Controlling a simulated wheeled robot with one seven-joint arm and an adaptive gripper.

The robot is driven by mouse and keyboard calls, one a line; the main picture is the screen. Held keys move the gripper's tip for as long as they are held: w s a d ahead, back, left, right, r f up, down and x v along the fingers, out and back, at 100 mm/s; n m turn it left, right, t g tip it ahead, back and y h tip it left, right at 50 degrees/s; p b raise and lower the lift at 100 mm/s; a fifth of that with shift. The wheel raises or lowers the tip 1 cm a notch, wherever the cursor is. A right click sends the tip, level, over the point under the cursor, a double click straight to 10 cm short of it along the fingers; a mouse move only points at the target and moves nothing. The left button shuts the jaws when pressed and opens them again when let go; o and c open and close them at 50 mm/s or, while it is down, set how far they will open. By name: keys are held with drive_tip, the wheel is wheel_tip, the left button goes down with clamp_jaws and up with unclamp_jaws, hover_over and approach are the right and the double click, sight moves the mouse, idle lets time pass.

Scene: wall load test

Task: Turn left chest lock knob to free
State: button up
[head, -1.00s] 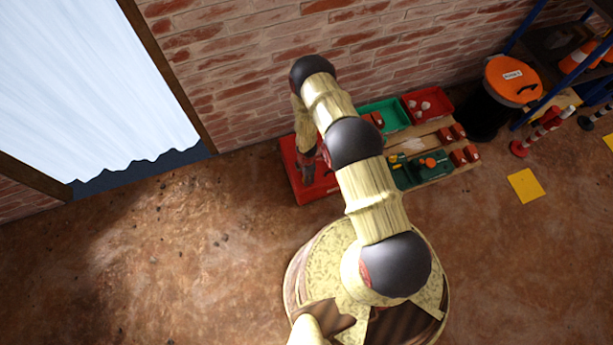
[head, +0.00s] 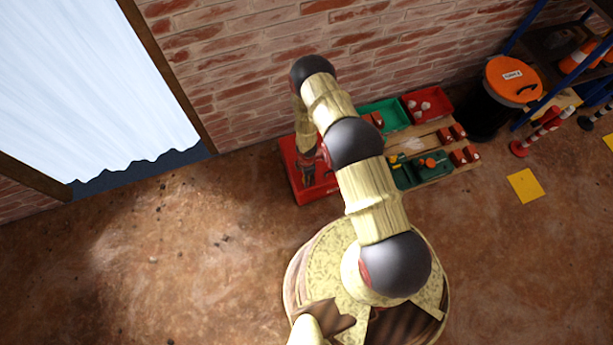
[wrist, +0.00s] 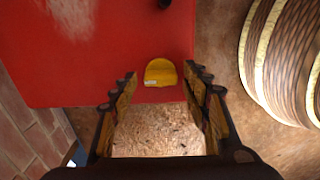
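The red chest (head: 317,189) stands on the floor against the brick wall, partly hidden behind my arm. Its red surface (wrist: 120,50) fills the upper left of the wrist view. A yellow knob (wrist: 160,73) sits near the chest's edge there; I cannot tell whether it is turned to locked or free. My gripper (wrist: 165,82) is open, with one finger on each side of the knob and visible gaps between. In the head view my gripper (head: 308,172) is over the chest. A dark round part (wrist: 165,3) shows at the top edge of the wrist view.
To the right of the chest is a low wooden board (head: 424,144) with a green tray (head: 394,114), a red tray (head: 436,98) and several small parts. A black bin with an orange lid (head: 513,80) stands farther right.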

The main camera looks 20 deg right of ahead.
drive_tip(key=shift+o, duration=0.3)
drive_tip(key=shift+r, duration=3.7)
drive_tip(key=s+d+r+m+g+h, duration=0.1)
drive_tip(key=s+d+r+m+g, duration=0.15)
drive_tip(key=s+m, duration=0.4)
drive_tip(key=s+d+r+m+p, duration=0.15)
drive_tip(key=r+m, duration=0.25)
drive_tip(key=r, duration=1.5)
drive_tip(key=s+r+m, duration=0.3)
drive_tip(key=r+m, duration=0.1)
drive_tip(key=r, duration=1.5)
drive_tip(key=s+a+r+m+t+p, duration=0.1)
drive_tip(key=s+r+t, duration=0.1)
drive_tip(key=r, duration=0.9)
drive_tip(key=s+a+r+m+t+p, duration=0.1)
drive_tip(key=s+r+t, duration=0.2)
drive_tip(key=r, duration=0.7)
drive_tip(key=s+a+r+m+t+y, duration=0.1)
drive_tip(key=s+r, duration=0.4)
drive_tip(key=r, duration=0.6)
drive_tip(key=shift+s+a+r+t+p, duration=0.4)
drive_tip(key=shift+a+t, duration=0.1)
drive_tip(key=shift+t, duration=0.55)
